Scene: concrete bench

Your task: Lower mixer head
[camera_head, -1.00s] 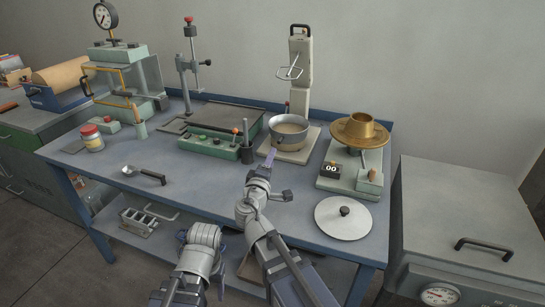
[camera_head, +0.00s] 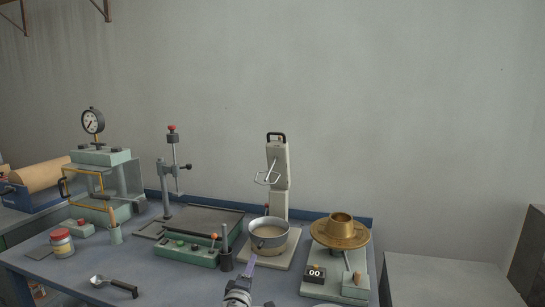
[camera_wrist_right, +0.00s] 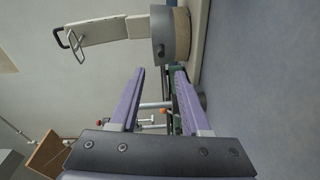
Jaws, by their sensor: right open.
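The mixer (camera_head: 278,195) stands at the back of the bench, with its white head (camera_head: 277,163) raised upright, a black handle (camera_head: 276,136) on top and a wire beater (camera_head: 267,178) at its side. A steel bowl (camera_head: 268,238) holding something beige sits on the mixer's base. My right gripper (camera_head: 249,265) is in front of the bowl, apart from the handle. In the right wrist view its two purple fingers (camera_wrist_right: 158,80) are spread and empty. That view also shows the head (camera_wrist_right: 112,30) and bowl (camera_wrist_right: 161,33) turned sideways. My left gripper is not in view.
A brass flow table (camera_head: 340,238) with a counter stands right of the mixer. A green control box (camera_head: 190,249) and a stand with a red knob (camera_head: 174,175) are to the left. A spoon (camera_head: 115,284) and a jar (camera_head: 62,243) lie farther left.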

